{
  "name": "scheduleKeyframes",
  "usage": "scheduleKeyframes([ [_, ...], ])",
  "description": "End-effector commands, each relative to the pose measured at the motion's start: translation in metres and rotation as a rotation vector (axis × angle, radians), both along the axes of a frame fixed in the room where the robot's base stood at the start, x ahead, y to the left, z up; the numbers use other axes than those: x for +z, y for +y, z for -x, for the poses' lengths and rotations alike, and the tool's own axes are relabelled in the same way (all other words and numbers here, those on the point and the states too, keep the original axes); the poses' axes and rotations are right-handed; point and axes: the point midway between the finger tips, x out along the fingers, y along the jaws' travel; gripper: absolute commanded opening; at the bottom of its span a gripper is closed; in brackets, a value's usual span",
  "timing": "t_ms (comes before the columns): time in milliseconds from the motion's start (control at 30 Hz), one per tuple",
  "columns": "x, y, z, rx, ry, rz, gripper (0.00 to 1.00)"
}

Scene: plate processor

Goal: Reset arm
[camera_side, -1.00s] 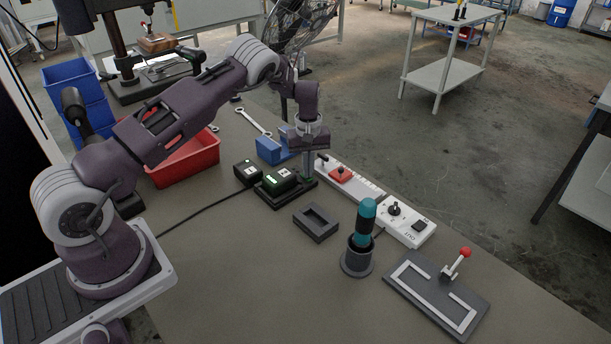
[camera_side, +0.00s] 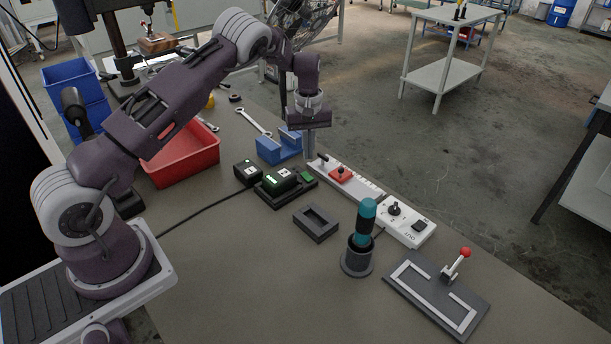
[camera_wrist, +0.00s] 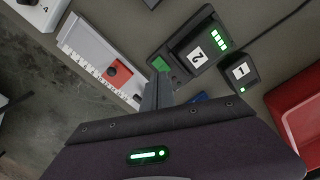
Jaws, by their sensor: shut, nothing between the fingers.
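My gripper (camera_side: 309,146) is shut and empty. In the side view it hangs pointing down above the table, between the blue block (camera_side: 279,146) and the white strip with a red slider (camera_side: 341,173). In the wrist view the shut fingers (camera_wrist: 156,92) show as one narrow bar beside the green part of the dock. The black battery marked 2 (camera_wrist: 196,58) sits in the dock (camera_side: 301,194), with its green lights lit. The battery marked 1 (camera_wrist: 239,73) stands beside the dock, apart from the fingers.
A red bin (camera_side: 185,158) and blue bins (camera_side: 75,95) stand at the left. A teal-handled tool (camera_side: 366,215) stands in a dark holder (camera_side: 357,259). A grey empty tray (camera_side: 316,222), a white control box (camera_side: 405,222) and a toggle-clamp plate (camera_side: 436,294) lie nearer the front.

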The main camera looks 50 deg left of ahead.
Motion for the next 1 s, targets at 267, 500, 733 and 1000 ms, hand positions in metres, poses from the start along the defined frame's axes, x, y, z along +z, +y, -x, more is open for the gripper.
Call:
scheduleKeyframes([
  [267,0.01,-0.002,0.0,-0.006,-0.01,0.003,0.0],
  [500,0.168,-0.056,0.048,-0.19,-0.156,0.054,0.0],
  [733,0.285,-0.131,0.191,-0.567,-0.324,0.015,0.0],
  [1000,0.282,-0.164,0.346,-0.959,-0.436,-0.199,0.0],
])
